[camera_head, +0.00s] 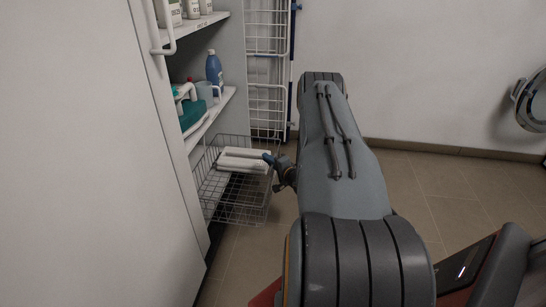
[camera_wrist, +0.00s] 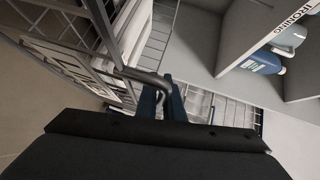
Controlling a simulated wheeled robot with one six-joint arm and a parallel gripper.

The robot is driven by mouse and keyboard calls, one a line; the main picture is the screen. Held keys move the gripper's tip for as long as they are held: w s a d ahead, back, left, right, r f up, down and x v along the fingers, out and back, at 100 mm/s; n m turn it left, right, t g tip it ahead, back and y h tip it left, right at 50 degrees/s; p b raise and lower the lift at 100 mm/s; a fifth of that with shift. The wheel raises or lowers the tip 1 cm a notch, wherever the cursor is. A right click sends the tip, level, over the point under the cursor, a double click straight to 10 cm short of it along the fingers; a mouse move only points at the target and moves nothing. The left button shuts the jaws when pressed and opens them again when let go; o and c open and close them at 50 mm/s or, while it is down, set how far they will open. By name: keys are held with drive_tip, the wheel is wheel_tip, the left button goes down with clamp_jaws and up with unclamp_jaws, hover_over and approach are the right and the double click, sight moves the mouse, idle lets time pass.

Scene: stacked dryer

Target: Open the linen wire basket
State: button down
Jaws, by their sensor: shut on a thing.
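The linen wire basket (camera_head: 238,213) stands out from the lower part of the open cabinet in the head view, below the shelves. Folded white linen (camera_head: 243,158) lies in it. My gripper (camera_head: 272,161) is at the basket's outer right side, near its upper rim. In the wrist view, my gripper (camera_wrist: 163,102) has its two bluish fingers closed on a dark bent bar, the basket's handle (camera_wrist: 140,75). In the head view my fingertips are small, and my arm hides the floor to the right of the basket.
Shelves above the basket hold a blue bottle (camera_head: 214,70), a teal container (camera_head: 192,115) and white bottles. A tall grey cabinet door (camera_head: 105,150) fills the left. A white wire rack (camera_head: 267,70) stands against the back wall. Tiled floor (camera_head: 465,205) lies open at right.

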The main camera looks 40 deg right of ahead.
idle(0.3)
drive_tip(key=c, duration=2.2)
unclamp_jaws()
drive_tip(key=s+p, duration=0.1)
drive_tip(key=s, duration=0.1)
drive_tip(key=s+p, duration=0.1)
drive_tip(key=s, duration=0.2)
drive_tip(key=s+r+p, duration=0.1)
drive_tip(key=s, duration=0.2)
drive_tip(key=shift+a, duration=0.3)
